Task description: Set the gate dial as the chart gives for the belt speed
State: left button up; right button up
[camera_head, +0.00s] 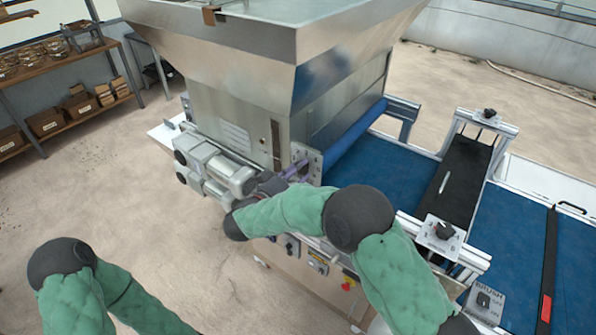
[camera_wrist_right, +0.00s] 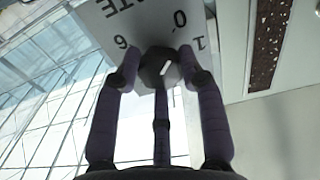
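The gate dial is a dark knob (camera_wrist_right: 160,67) with a white pointer mark, on a pale plate (camera_wrist_right: 112,22) lettered "ATE" and bearing several numerals. The mark slants toward the upper right, roughly between 0 and 1; the exact reading is unclear. In the head view the plate (camera_head: 307,158) is on the hopper's side. My right gripper (camera_head: 293,170) has its purple fingers around the knob, with the tips (camera_wrist_right: 160,68) apparently touching its sides. A lined label (camera_head: 236,134) on the hopper is too small to read. My left gripper is out of view.
The steel hopper (camera_head: 240,85) stands over a blue belt (camera_head: 385,165). A motor (camera_head: 230,178) sits beside the dial. Other knobs (camera_head: 487,113) stand along the belt, one by a BRUSH label (camera_head: 483,298). A red button (camera_head: 347,286) is on the front. Shelves (camera_head: 65,65) stand left.

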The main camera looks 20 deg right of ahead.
jog(key=shift+m, duration=0.3)
jog(key=m+b, duration=0.3)
jog(key=m, duration=0.1)
jog(key=m+b, duration=0.3)
jog(key=m, duration=0.2)
jog(key=m+b, duration=0.4)
jog(key=shift+f+m, duration=0.25)
jog(key=shift+m, duration=0.05)
jog(key=shift+r+m+b, duration=0.15)
jog(key=shift+m+b, duration=1.6)
jog(key=shift+m, duration=0.05)
jog(key=o, duration=1.1)
jog(key=shift+o, duration=0.2)
